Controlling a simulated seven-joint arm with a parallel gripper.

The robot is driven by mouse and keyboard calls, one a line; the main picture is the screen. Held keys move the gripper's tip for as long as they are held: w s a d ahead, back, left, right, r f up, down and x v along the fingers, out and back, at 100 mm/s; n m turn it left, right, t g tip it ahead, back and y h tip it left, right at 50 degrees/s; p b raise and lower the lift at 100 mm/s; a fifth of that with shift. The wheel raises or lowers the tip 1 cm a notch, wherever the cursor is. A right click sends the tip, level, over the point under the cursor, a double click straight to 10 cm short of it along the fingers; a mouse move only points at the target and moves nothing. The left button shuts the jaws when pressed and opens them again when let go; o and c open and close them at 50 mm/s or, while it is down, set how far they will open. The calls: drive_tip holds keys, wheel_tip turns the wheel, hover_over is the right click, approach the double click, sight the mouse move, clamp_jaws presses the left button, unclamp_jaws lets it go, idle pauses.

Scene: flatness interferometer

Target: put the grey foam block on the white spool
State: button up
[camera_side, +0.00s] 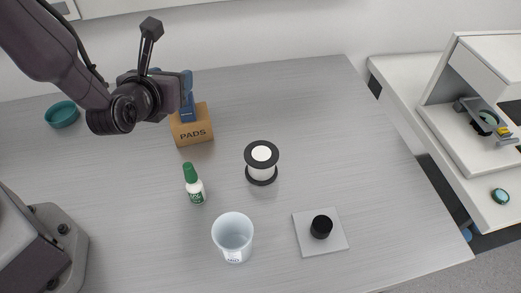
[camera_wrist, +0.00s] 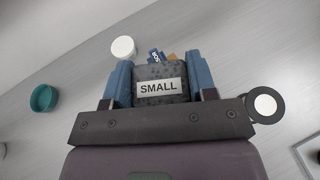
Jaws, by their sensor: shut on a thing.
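The grey foam block (camera_wrist: 160,73), speckled and labelled SMALL, is between the two blue fingers of my gripper (camera_wrist: 160,80) in the wrist view. My gripper is shut on it. In the side view my gripper (camera_side: 187,98) is at the upper left, in front of or above the PADS box, and I cannot make out the block there. The white spool (camera_side: 262,172), with black flanges, stands upright on the table to the right of and nearer than my gripper. Its top also shows at the right of the wrist view (camera_wrist: 265,104). Nothing rests on it.
A cardboard PADS box (camera_side: 193,132) is by my gripper. A green-capped bottle (camera_side: 194,186), a clear cup (camera_side: 233,238) and a light plate (camera_side: 335,242) with a black knob (camera_side: 321,227) stand nearer. A teal dish (camera_side: 62,114) is far left. The table's back right is clear.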

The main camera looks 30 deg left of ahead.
drive_tip(key=s+d+r+m+t+h, duration=0.1)
drive_tip(key=s+d+r+m+h, duration=0.15)
drive_tip(key=d, duration=0.25)
drive_tip(key=s+d+r+m+h, duration=0.1)
drive_tip(key=s+d+m+h, duration=0.15)
drive_tip(key=s+d, duration=0.2)
hover_over(264, 150)
drive_tip(key=f, duration=1)
drive_tip(key=shift+s+a, duration=0.15)
drive_tip(key=shift+s, duration=0.15)
drive_tip(key=shift+w+f, duration=0.15)
drive_tip(key=shift+f, duration=0.05)
drive_tip(key=shift+w+f, duration=0.15)
drive_tip(key=shift+f, duration=1.5)
drive_tip(key=shift+f, duration=0.15)
drive_tip(key=o, duration=0.9)
